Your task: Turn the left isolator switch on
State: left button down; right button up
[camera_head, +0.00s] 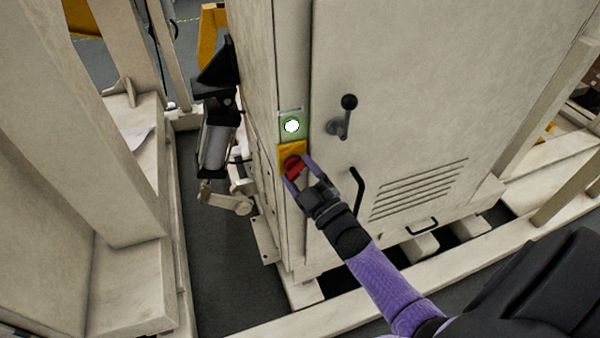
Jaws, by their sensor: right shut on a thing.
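A red rotary switch knob (292,166) sits on a yellow plate (291,149) on the narrow front strip of the beige cabinet (420,70). My right gripper (294,172) reaches in from the lower right and is shut on the red knob, with a finger on each side of it. The fingers hide part of the knob, so its exact angle is hard to tell. A lit white-green lamp (291,126) is just above the yellow plate. My left gripper is not in view.
A black ball-ended lever (347,103) and a black curved handle (356,190) stand out from the cabinet door, right of the switch. A black and grey device (215,140) is mounted at the cabinet's left side. Beige frame beams (350,312) run along the floor.

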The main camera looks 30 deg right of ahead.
dwell(0.4)
jog(key=o, duration=1)
jog(key=v, duration=1)
jog(key=shift+p, duration=0.3)
jog(key=s+a+f+m+g, duration=0.2)
jog(key=s+f+g, duration=0.2)
jog(key=f, duration=0.4)
jog(key=s+a+f+m+g+h, duration=0.1)
jog(key=s+f+m+g, duration=0.1)
jog(key=s+f+g, duration=0.45)
jog(key=s+a+f+m+g, duration=0.2)
jog(key=f, duration=0.8)
jog(key=s+a+f+g, duration=0.1)
jog(key=s+f+g, duration=0.2)
jog(key=s, duration=0.5)
jog(key=s+a+f+m+g, duration=0.1)
jog(key=s+f+g, duration=0.2)
jog(key=s, duration=0.6)
jog(key=shift+f+g, duration=0.3)
jog(key=shift+g, duration=0.85)
